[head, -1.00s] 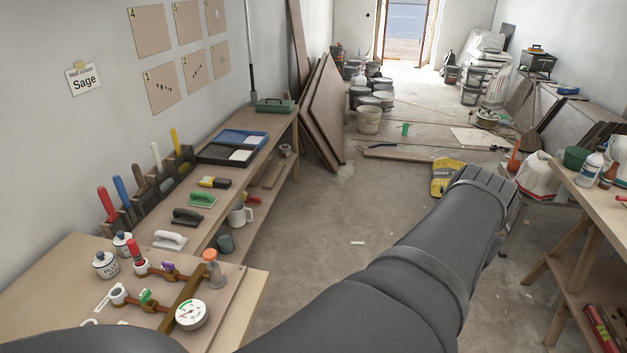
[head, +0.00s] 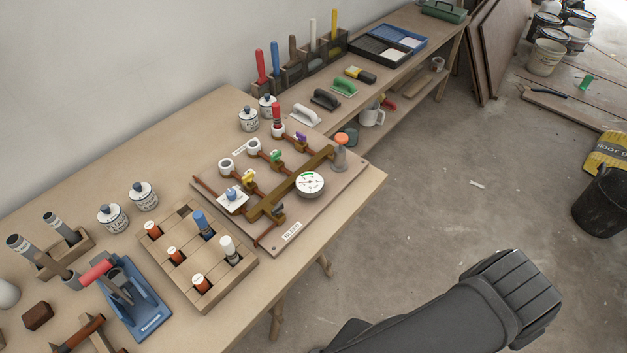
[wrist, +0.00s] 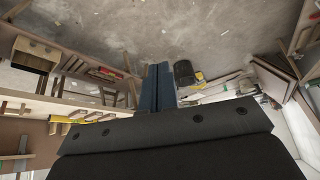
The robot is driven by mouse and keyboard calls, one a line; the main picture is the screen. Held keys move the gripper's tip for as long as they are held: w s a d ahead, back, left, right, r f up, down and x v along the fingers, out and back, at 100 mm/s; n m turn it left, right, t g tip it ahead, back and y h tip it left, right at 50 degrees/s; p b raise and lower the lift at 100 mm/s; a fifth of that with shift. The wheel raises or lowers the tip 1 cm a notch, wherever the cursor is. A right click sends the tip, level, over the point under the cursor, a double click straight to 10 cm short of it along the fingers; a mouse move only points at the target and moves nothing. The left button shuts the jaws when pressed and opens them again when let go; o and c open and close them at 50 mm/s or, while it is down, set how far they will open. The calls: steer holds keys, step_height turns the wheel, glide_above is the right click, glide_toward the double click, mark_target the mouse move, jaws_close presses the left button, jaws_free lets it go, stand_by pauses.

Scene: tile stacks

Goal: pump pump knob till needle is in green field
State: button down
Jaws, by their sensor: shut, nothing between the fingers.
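The pump knob, an orange cap (head: 340,139) on a grey cylinder, stands upright at the right end of the pipe board (head: 330,205). A round white gauge (head: 309,184) sits at the front of the board by the brown pipe. It has green and red marks, but its needle is too small to read against them. My gripper (wrist: 158,68) shows in the wrist view with its two dark blue fingers together and empty, above the floor. It is away from the knob. In the head view my dark arm is at the lower right, and the fingers are not visible.
A wooden tray (head: 248,264) of coloured pegs and a blue tool (head: 141,306) stand left of the board. Lidded white jars (head: 249,119) stand behind it. A side bench with trowels runs beyond. A black bucket (head: 603,203) stands on the floor; the floor between is mostly clear.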

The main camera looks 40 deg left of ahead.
steer(key=w+d+r+g+h, duration=0.2)
steer(key=w+d+r+g, duration=0.35)
steer(key=w+d, duration=0.45)
steer(key=w+a+r+n+y, duration=0.1)
steer(key=w+a+n, duration=0.6)
steer(key=w+a, duration=0.55)
steer(key=w+a+r+n+y, duration=0.1)
steer(key=w+a+n, duration=0.3)
steer(key=a, duration=0.6)
steer(key=w+a+n+y, duration=0.1)
steer(key=w+a+n, duration=0.2)
steer(key=a, duration=0.6)
steer(key=s+a+n, duration=0.2)
steer(key=a+n, duration=0.2)
steer(key=a, duration=0.8)
steer(key=s+a+r+n+y, duration=0.1)
steer(key=s+a+n, duration=0.2)
steer(key=a, duration=0.9)
steer(key=shift+s+a+n+y, duration=0.3)
steer(key=shift+s+n, duration=0.05)
steer(key=shift+n, duration=0.55)
